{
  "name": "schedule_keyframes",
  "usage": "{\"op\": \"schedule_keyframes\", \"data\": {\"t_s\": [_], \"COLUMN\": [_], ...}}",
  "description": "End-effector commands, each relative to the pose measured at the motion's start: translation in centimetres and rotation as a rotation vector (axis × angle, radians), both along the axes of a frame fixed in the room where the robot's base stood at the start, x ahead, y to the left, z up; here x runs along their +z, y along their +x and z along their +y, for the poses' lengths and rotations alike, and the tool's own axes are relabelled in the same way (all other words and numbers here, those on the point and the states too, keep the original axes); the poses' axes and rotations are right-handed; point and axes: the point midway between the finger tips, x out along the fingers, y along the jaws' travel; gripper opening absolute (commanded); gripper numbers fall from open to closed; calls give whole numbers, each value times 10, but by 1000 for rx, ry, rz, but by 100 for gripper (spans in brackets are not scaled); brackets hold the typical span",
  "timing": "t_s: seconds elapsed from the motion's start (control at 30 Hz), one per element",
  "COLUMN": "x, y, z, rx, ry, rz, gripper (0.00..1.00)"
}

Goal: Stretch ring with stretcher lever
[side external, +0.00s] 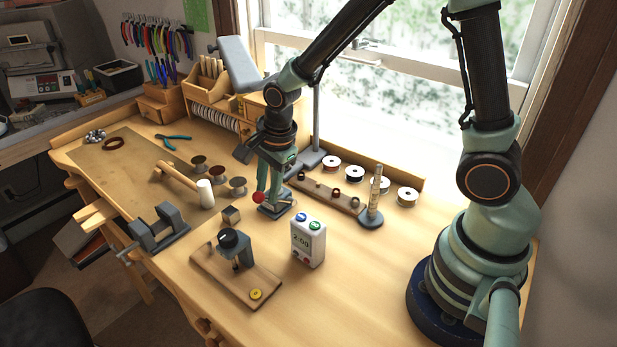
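The ring stretcher, on a small dark base (276,210), stands near the middle of the bench. A red ball knob (258,198), apparently the end of its lever, shows at its left side. My gripper (268,187) reaches down from above and overlaps the stretcher just beside the red knob. I cannot tell whether its fingers touch the lever or are closed on it. No ring can be made out on the stretcher, as my gripper covers its upper part. Several small rings sit on a wooden strip (328,194) to the right.
A ring mandrel on a round stand (372,218) is at right. A white timer (308,243) reading 2:00 and a wooden board with a clamp-like tool (222,279) are in front. A mallet (180,184) and vise (158,232) lie left. Bare bench lies at front right.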

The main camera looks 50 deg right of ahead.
Motion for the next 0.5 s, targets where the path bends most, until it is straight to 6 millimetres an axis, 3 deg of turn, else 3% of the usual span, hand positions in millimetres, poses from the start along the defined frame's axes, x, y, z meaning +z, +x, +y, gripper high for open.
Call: {"op": "schedule_keyframes", "data": {"t_s": [0.33,0.5], "x": [-1,9], "y": [-3,-4], "z": [1,1], "rx": [2,2], "ry": [-1,0], "rz": [8,6], "gripper": [41,41]}}
